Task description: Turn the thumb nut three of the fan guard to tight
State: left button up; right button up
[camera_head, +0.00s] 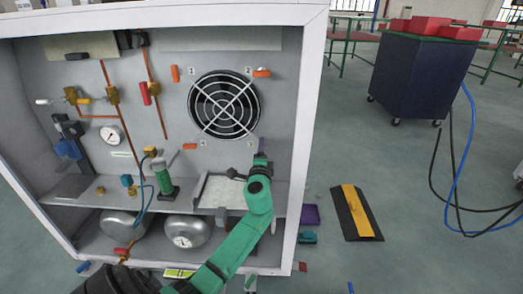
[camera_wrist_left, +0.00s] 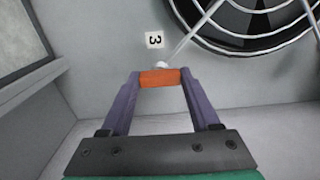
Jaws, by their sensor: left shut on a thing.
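The fan guard (camera_head: 224,104) is a round wire grille with crossed bars on the cabinet's grey back panel. In the left wrist view, one guard bar (camera_wrist_left: 200,30) runs to a pale stud beside the label "3" (camera_wrist_left: 155,40). The orange thumb nut three (camera_wrist_left: 160,78) sits there between the purple fingers of my left gripper (camera_wrist_left: 160,80). The fingers are shut on its two ends. In the head view my left gripper (camera_head: 262,147) is at the guard's lower right corner and hides this nut. My right gripper is not in view.
Other orange nuts show at the guard's upper left (camera_head: 175,73), upper right (camera_head: 262,72) and lower left (camera_head: 190,146). The cabinet's right side wall (camera_head: 305,110) is close to my left gripper. A white-lined tray (camera_head: 222,190) lies on the shelf below.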

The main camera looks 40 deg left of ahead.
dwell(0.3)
pick_arm(q)
jog(key=o, duration=1.4)
jog(key=shift+c, duration=0.2)
jog(key=v, duration=1.4)
jog(key=shift+s+d+p, duration=0.2)
jog(key=shift+s+p, duration=0.05)
jog(key=shift+p, duration=0.05)
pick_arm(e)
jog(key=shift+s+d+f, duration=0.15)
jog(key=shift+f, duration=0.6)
